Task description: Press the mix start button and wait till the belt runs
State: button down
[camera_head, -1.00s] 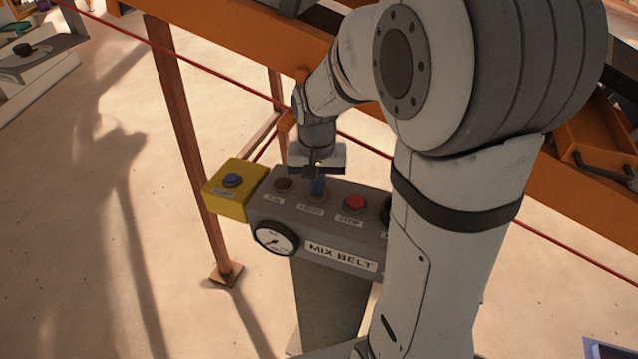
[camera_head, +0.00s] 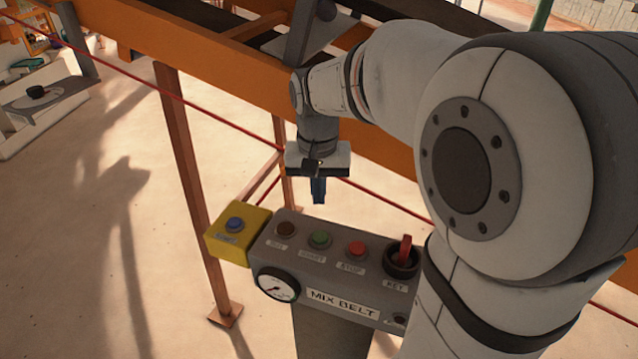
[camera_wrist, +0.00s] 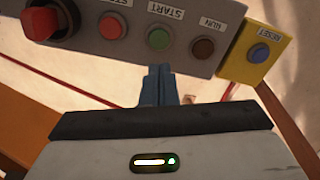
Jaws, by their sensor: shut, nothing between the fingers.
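The grey control box labelled MIX BELT (camera_head: 342,304) carries the green START button (camera_head: 320,239); the button also shows in the wrist view (camera_wrist: 159,38). Left of it in the head view is a dark brown RUN lamp (camera_head: 285,229), which looks unlit. To the right is the red STOP button (camera_head: 356,248). My gripper (camera_head: 319,201) is shut and empty, its blue fingers pointing down above the box, apart from the START button. Its fingertips also show in the wrist view (camera_wrist: 160,71). Whether the belt moves cannot be told.
A red key switch (camera_head: 404,250) stands up at the box's right end. A yellow box with a blue RESET button (camera_head: 235,224) adjoins its left end. A round gauge (camera_head: 277,285) is on the front. An orange conveyor frame (camera_head: 200,45) and a red cord run behind.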

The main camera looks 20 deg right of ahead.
jog(key=shift+r, duration=1.1)
jog(key=shift+s, duration=0.1)
jog(key=s+f+n+t, duration=0.3)
jog(key=s, duration=1.1)
jog(key=shift+s+d+f+n, duration=0.15)
jog(key=shift+s+f+n, duration=0.05)
jog(key=shift+f+n, duration=0.2)
jog(key=shift+s, duration=0.1)
